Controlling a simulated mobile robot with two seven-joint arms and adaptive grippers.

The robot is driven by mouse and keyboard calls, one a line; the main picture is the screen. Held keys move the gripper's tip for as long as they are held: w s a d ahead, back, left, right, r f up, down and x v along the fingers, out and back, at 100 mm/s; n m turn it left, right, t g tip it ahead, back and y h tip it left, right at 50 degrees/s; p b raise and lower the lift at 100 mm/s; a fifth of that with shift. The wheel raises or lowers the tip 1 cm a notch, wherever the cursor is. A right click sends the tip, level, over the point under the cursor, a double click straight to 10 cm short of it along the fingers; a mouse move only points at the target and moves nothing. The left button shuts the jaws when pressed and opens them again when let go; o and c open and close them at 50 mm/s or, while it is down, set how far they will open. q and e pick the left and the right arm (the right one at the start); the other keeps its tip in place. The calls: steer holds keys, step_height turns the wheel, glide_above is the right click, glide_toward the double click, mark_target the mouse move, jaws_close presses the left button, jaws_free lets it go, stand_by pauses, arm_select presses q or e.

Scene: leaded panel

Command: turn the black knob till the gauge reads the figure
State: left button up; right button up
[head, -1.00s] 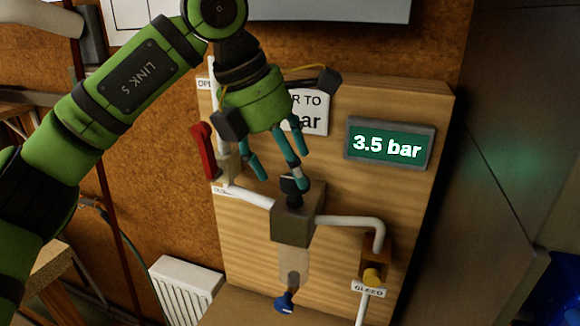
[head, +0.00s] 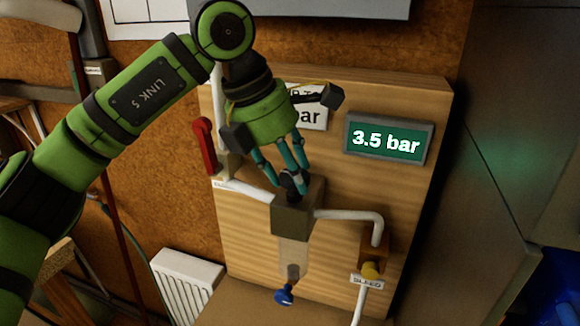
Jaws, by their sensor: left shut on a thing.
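The black knob (head: 291,181) sits on top of a grey-brown regulator block (head: 297,213) on the wooden panel. My left gripper (head: 291,184) comes from above, and its teal fingers are shut on the knob. The fingers hide part of it. The gauge (head: 389,139) is a green display at the panel's upper right and reads 3.5 bar. A white sign (head: 311,112) carries the figure, but my gripper covers most of it; only part of the word "bar" shows. My right gripper is not in view.
A red lever (head: 204,146) is at the panel's left edge, by white pipes. Below the block hang a clear bowl (head: 293,254) and a blue knob (head: 284,295). A white radiator (head: 187,285) stands at lower left.

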arm_select(q)
steer(key=shift+w+r+m+g, duration=0.1)
steer(key=shift+m+g, duration=0.2)
steer(key=shift+m, duration=0.4)
steer(key=o, duration=1.2)
steer(key=shift+d, duration=0.1)
steer(key=shift+c, duration=0.2)
steer(key=shift+d, duration=0.1)
steer(key=v, duration=1.2)
